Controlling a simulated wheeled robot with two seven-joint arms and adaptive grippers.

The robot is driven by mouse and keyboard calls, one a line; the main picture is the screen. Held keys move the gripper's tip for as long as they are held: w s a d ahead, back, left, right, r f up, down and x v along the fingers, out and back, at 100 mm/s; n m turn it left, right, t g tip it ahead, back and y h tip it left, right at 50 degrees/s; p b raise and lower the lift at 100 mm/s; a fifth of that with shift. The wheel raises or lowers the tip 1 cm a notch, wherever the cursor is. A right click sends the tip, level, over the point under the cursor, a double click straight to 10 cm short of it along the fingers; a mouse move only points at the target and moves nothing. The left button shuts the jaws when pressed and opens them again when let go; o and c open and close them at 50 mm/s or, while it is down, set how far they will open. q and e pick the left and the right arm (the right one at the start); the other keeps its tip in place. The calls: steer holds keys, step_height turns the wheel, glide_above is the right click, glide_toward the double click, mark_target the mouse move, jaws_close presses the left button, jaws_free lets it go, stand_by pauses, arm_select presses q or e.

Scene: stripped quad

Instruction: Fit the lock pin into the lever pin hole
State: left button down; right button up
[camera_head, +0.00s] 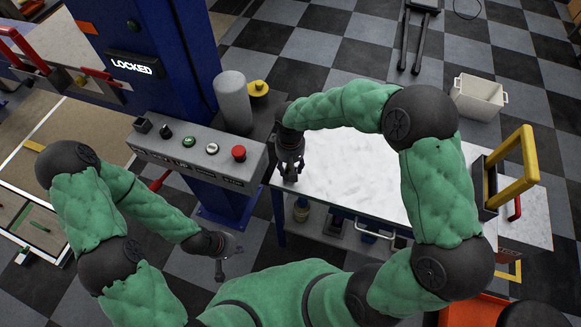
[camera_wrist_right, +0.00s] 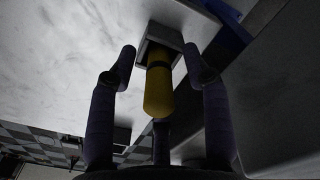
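A yellow cylindrical grip with a black band (camera_wrist_right: 159,90), which looks like the lock pin, stands out of a small grey block (camera_wrist_right: 167,36) in the right wrist view. My right gripper (camera_wrist_right: 160,65) is open, its two fingers on either side of the yellow grip with gaps on both sides. In the head view my right gripper (camera_head: 290,168) points down at the left end of the white worktop and hides the pin. My left gripper (camera_head: 228,264) hangs empty over the floor, its fingers apart. I cannot make out the lever pin hole.
The white worktop (camera_head: 350,170) is mostly bare. A grey control box (camera_head: 195,155) with buttons stands left of it, below a blue machine column with a lit LOCKED sign (camera_head: 134,66). A yellow handle (camera_head: 515,170) rises at the worktop's right. A white bin (camera_head: 478,97) stands behind.

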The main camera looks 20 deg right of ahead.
jaws_close()
steer(key=shift+r, duration=0.1)
